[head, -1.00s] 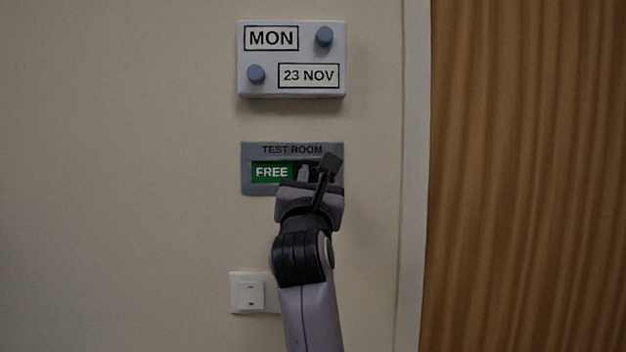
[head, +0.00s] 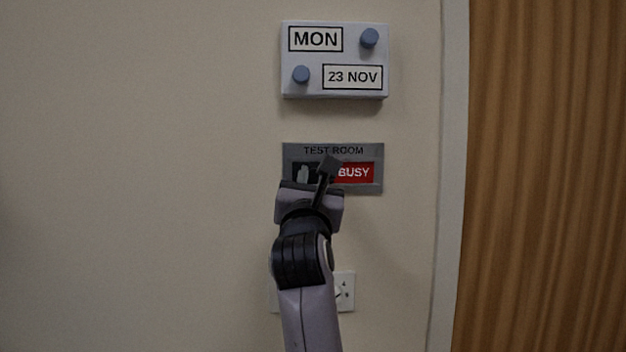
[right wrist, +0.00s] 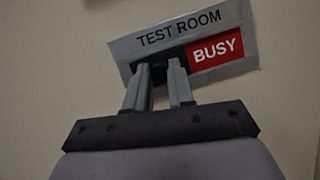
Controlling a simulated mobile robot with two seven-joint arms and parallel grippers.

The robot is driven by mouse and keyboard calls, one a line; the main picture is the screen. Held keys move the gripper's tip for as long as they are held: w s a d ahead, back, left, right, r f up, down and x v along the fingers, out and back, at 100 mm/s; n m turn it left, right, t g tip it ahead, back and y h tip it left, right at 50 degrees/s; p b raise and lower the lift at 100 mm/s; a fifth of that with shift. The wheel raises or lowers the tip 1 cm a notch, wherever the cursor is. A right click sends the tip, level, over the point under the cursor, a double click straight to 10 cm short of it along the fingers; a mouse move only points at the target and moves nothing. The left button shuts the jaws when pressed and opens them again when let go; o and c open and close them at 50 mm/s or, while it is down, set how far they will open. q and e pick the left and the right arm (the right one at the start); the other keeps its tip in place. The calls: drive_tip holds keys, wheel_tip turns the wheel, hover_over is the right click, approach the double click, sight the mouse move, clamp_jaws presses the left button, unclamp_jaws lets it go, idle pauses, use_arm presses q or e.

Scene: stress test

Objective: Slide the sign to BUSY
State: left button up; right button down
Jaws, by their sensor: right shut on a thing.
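The grey TEST ROOM sign (head: 375,150) is on the wall in the middle of the head view. The red panel with BUSY (head: 355,173) shows at the right of its window, partly behind my gripper; no green FREE shows. The sign is also in the right wrist view (right wrist: 243,20), tilted, with BUSY (right wrist: 217,48) clear of my fingers. My right gripper (head: 316,170) is at the left part of the window. Its fingers (right wrist: 160,80) are shut on a dark slider tab, mostly hidden between them. My left gripper is not in view.
A date board (head: 335,60) with MON, 23 NOV and two blue knobs is above the sign. A pale door frame (head: 447,200) and wooden door (head: 545,180) stand at right. The wall at left is bare.

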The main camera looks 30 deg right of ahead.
drive_tip(key=c, duration=1)
unclamp_jaws()
drive_tip(key=shift+b+v, duration=1.1)
drive_tip(key=shift+v, duration=2.5)
